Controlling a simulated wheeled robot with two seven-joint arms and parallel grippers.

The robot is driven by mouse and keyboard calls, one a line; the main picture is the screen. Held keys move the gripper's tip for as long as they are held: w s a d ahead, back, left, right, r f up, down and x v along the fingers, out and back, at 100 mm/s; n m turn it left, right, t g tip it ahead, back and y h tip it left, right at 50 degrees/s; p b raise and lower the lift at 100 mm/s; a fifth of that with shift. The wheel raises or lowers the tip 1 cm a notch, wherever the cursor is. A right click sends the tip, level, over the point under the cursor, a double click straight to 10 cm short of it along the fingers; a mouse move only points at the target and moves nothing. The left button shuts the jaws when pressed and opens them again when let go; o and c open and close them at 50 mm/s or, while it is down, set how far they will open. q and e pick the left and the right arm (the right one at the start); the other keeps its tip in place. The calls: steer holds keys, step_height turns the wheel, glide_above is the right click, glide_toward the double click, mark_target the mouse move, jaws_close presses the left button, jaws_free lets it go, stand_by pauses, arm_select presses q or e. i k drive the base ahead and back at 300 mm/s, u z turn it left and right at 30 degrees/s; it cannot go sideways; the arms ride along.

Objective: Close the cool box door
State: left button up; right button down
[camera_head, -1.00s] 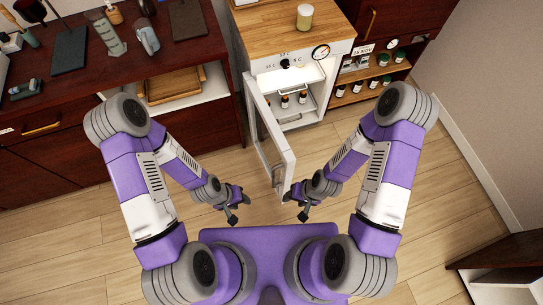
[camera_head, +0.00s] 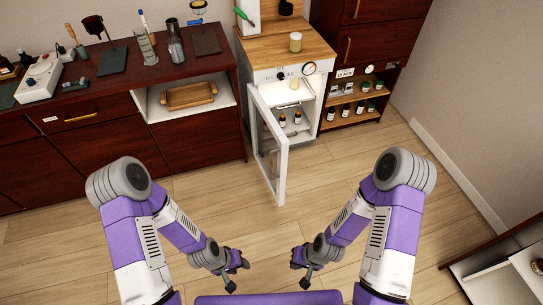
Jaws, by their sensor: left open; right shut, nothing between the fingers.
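The cool box (camera_head: 290,71) is a white cabinet under a wooden top, with a dial and a knob on its front. Its door (camera_head: 283,172) is a white-framed panel, hinged on the left and swung wide open toward me. Small brown bottles (camera_head: 297,118) stand on a shelf inside. My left gripper (camera_head: 239,276) is open and empty, in front of the door and to its lower left. My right gripper (camera_head: 300,275) is shut and empty, to the door's lower right. Neither gripper touches the door.
A dark red counter (camera_head: 95,97) with lab tools runs along the left. An open shelf of jars (camera_head: 352,104) stands right of the cool box. A low cabinet (camera_head: 490,262) is at the lower right. The wooden floor (camera_head: 350,160) between is clear.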

mark_target(267, 137)
steer(key=u, duration=0.75)
steer(key=i, duration=1.25)
steer(key=z, duration=0.4)
